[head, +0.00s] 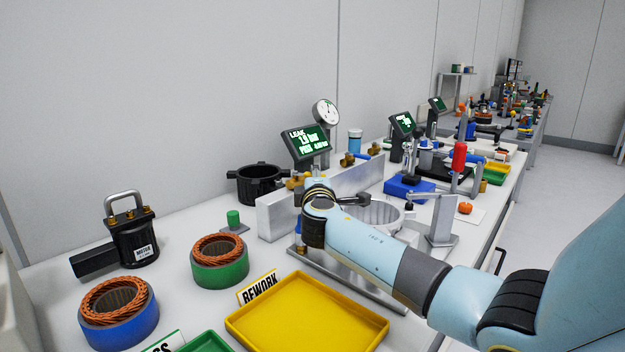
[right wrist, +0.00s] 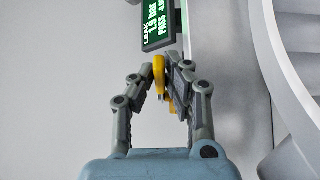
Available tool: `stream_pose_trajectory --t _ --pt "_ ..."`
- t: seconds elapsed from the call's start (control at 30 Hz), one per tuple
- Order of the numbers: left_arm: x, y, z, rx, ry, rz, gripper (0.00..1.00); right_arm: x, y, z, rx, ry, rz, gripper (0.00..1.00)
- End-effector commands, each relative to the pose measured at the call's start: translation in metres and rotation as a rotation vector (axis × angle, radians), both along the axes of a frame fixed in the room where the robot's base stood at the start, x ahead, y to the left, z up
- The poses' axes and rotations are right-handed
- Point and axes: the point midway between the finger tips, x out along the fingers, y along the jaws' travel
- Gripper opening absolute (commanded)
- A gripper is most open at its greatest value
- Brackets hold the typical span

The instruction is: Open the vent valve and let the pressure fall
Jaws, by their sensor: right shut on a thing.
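My right gripper (right wrist: 165,75) is shut on a yellow lever (right wrist: 159,70) in the right wrist view; it appears to be the vent valve's handle, though the valve body is mostly hidden. In the head view my right arm covers the lever and fingers; a brass fitting (head: 297,182) shows just left of my wrist. The green leak display (head: 306,143) stands behind it and reads about 1.9 bar and PASS; it also shows in the right wrist view (right wrist: 157,22). A round dial gauge (head: 326,112) is above the display; its reading is too small to tell. My left gripper is out of view.
A silver plate (head: 277,217) and a round metal housing (head: 378,215) stand around my right wrist. A black ring-shaped housing (head: 260,184) is to the left. A yellow tray (head: 307,318), copper-wound stators (head: 219,262) and a black motor (head: 134,240) occupy the front.

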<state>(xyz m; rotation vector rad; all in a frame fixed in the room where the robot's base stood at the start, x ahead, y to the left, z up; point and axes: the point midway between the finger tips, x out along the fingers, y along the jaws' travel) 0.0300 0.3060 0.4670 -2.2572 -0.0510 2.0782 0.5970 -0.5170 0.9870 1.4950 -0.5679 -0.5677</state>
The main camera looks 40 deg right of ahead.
Motion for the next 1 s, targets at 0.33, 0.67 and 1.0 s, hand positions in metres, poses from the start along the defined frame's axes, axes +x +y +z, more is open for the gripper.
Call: stream_pose_trajectory --t 0.33,0.67,1.0 --pt "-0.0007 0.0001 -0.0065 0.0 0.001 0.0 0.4 0.0021 -0.0072 -0.0025 0.002 0.002 0.142 0.0" --pt "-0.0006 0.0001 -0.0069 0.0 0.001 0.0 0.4 0.0026 -0.0079 -0.0024 0.003 0.002 0.164 0.0" --pt "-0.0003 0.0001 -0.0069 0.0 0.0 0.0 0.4 0.0027 -0.0081 -0.0019 0.003 0.002 0.163 0.32"
